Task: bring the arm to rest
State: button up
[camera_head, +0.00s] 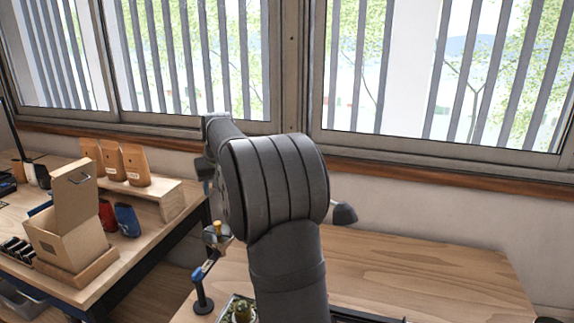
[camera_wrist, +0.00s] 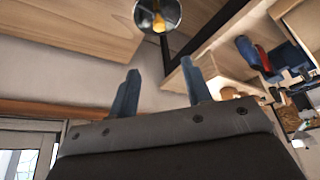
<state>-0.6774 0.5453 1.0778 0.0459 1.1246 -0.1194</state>
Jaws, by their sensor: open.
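My gripper (camera_wrist: 160,88) shows in the wrist view with its two blue-grey fingers spread wide apart. It is open, with nothing between the fingers. It is in the air, with a pale wall and the edges of two tables behind it. In the head view my dark arm stands in the middle of the picture, bent and raised above the near wooden table (camera_head: 430,270). The fingers cannot be made out there. A round metal dish (camera_wrist: 146,24) with something yellow in it is at the top of the wrist view, apart from the fingers.
An open cardboard box (camera_head: 66,246) stands on the left table. Several brown bags (camera_head: 136,165) stand on a wooden riser (camera_head: 174,204) there, with a blue bag (camera_head: 127,220) in front. A small stand (camera_head: 203,303) and a plant (camera_head: 243,312) are beside my arm. The near table's right side is clear.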

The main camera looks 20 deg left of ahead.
aim_at(217, 223)
jog(key=x, duration=1.7)
jog(key=shift+f, duration=0.1)
jog(key=v, duration=1.7)
jog(key=x, duration=1.8)
jog(key=shift+s+d+f, duration=0.2)
jog(key=shift+f, duration=0.05)
jog(key=s+d+r+m, duration=0.1)
jog(key=d+r+m, duration=0.1)
jog(key=r+m, duration=0.2)
jog(key=s+d+r+m+g, duration=0.1)
jog(key=d+r+m, duration=0.2)
jog(key=r, duration=0.7)
jog(key=shift+s+m+y, duration=0.3)
jog(key=shift+m+y, duration=0.1)
jog(key=shift+m, duration=0.8)
jog(key=shift+d, duration=0.15)
